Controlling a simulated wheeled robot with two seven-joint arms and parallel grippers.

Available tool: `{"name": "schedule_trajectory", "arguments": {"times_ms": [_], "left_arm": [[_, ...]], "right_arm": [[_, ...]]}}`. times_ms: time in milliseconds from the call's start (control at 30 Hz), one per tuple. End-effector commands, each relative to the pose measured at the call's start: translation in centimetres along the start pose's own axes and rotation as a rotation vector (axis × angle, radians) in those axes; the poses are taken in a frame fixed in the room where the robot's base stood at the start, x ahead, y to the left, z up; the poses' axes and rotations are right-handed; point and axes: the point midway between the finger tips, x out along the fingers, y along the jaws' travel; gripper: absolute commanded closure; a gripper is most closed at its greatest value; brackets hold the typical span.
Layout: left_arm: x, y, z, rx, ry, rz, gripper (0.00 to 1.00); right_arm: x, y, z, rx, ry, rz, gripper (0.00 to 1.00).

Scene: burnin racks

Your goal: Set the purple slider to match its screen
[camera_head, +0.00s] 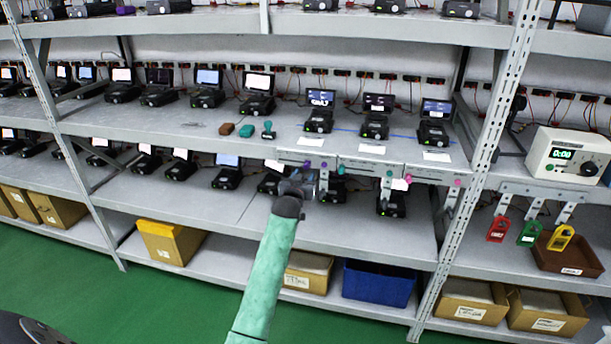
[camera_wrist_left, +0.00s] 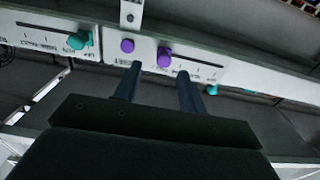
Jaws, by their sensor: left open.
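The purple slider knob (camera_head: 306,165) sits on the white panel on the front edge of the middle shelf. In the left wrist view the purple slider (camera_wrist_left: 164,58) stands at one end of its marked scale, with a round purple button (camera_wrist_left: 127,45) beside it. My left gripper (camera_head: 300,182) is just below the panel. In the wrist view its open fingers (camera_wrist_left: 160,72) point at the panel, one on each side of the slider's line; I cannot tell whether they touch it. The screen (camera_head: 320,97) above shows white characters too small to read. My right gripper is out of view.
A teal slider (camera_wrist_left: 80,40) is close by on the panel. Two more small screens (camera_head: 379,102) (camera_head: 436,107) stand on the same shelf. Brown, teal and dark stamp-like objects (camera_head: 246,130) lie left of them. A rack post (camera_head: 478,160) stands to the right.

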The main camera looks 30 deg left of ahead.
Motion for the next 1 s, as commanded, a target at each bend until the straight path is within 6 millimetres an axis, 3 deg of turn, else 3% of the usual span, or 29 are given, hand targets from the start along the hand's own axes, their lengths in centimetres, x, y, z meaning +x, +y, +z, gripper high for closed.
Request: {"name": "schedule_trajectory", "arguments": {"times_ms": [333,1000], "left_arm": [[-3.6,0.2,0.1,0.0,0.0,0.001,0.59],[-4.0,0.2,0.1,0.004,-0.007,0.001,0.59]], "right_arm": [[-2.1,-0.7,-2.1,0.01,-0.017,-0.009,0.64],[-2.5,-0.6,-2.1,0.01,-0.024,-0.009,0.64]]}}
